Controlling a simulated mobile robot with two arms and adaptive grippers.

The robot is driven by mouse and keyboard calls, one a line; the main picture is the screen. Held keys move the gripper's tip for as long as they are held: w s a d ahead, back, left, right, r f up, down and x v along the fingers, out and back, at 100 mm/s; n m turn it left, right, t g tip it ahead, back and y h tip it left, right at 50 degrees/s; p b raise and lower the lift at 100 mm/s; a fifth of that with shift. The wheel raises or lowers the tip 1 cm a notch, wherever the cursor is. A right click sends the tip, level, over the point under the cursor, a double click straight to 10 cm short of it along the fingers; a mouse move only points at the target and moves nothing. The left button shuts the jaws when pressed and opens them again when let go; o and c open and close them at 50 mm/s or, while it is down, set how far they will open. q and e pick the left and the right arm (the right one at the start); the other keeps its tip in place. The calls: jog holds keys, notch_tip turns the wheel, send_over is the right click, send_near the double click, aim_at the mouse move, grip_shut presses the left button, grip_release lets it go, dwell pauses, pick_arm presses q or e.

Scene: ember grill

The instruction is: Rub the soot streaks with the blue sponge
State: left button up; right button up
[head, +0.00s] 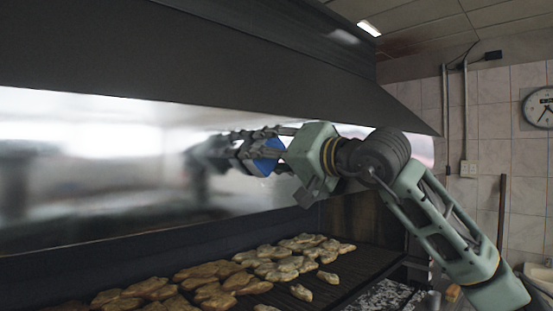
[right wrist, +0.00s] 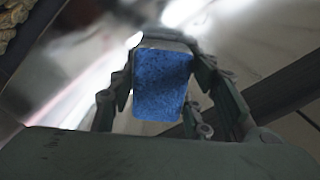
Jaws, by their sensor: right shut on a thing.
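The blue sponge (head: 266,157) is held in my right gripper (head: 262,150) in front of the shiny metal hood panel (head: 120,150). In the right wrist view the sponge (right wrist: 162,85) sits between the two fingers of the gripper (right wrist: 162,80), which are closed around it. Its far end is at or very near the panel, but I cannot tell whether it touches. A blurred reflection of the gripper shows in the panel. Dark smudges show on the panel's left part, but I cannot tell soot from reflection. My left gripper is out of view.
Below the panel lies a dark grill (head: 355,265) with many pieces of meat (head: 285,258) on it. A dark hood edge (head: 200,50) overhangs the panel from above. A tiled wall (head: 480,130) with a clock (head: 539,108) stands to the right.

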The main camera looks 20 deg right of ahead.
aim_at(223, 156)
jog(key=shift+s+a+b, duration=0.3)
jog(key=shift+s+a, duration=0.15)
jog(key=shift+a, duration=0.9)
jog(key=shift+s+a+b, duration=0.3)
jog(key=shift+s+a, duration=0.2)
jog(key=shift+a, duration=0.8)
jog(key=shift+s+a+b, duration=0.3)
jog(key=shift+s+a, duration=0.15)
jog(key=shift+a, duration=0.9)
jog(key=shift+d, duration=0.1)
jog(key=shift+s+d+f+b, duration=0.1)
jog(key=shift+s+d+b, duration=0.1)
jog(key=shift+s, duration=0.15)
jog(key=shift+s+d+b, duration=0.1)
jog(key=shift+s+b, duration=0.1)
jog(key=shift+s, duration=0.1)
jog(key=shift+b+v, duration=0.6)
jog(key=shift+v, duration=1.6)
jog(key=shift+s, duration=0.1)
jog(key=v, duration=0.3)
jog(key=shift+b, duration=0.3)
